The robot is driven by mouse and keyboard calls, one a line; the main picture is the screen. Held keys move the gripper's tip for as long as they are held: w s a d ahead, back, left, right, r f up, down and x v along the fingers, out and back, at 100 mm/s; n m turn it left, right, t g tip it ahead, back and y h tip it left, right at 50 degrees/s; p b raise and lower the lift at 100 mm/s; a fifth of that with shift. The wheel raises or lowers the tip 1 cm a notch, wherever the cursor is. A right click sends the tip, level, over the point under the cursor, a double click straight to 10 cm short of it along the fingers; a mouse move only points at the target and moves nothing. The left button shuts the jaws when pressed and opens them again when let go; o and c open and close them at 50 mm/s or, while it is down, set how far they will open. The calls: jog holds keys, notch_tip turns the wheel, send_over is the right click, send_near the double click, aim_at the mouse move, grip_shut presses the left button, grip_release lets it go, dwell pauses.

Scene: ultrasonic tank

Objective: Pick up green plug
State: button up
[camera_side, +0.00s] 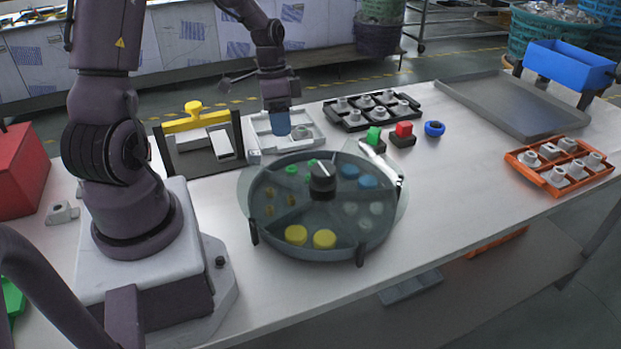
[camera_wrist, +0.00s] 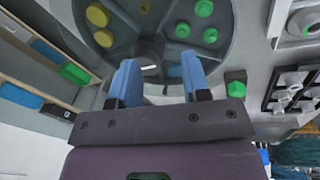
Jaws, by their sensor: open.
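Small round green plugs (camera_side: 291,170) lie in one section of the round, divided grey tray (camera_side: 262,222). In the wrist view, several green plugs (camera_wrist: 204,8) show in one section at the top, right of centre. My gripper (camera_side: 276,124) points down with blue fingers behind the round tray in the side view. In the wrist view my gripper (camera_wrist: 160,82) is open, its two blue fingers apart with nothing held between them. The plugs lie beyond the fingertips there, not touched. A green block (camera_side: 374,133) on a dark base stands right of the tray.
The tray has a black centre knob (camera_side: 322,180) and also holds yellow discs (camera_side: 296,235) and blue pieces. A yellow-handled frame (camera_side: 194,122) stands left.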

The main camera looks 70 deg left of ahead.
jog(key=w+f+m, duration=0.2)
jog(key=f, duration=0.2)
jog(key=w+f+m, duration=0.2)
jog(key=f+m, duration=0.1)
jog(key=f, duration=0.2)
jog(key=w+d+f+m+t, duration=0.1)
jog(key=w+f+m, duration=0.1)
jog(key=f, duration=0.3)
jog(key=shift+f+m, duration=0.1)
jog(key=shift+m, duration=0.4)
jog(key=c, duration=0.7)
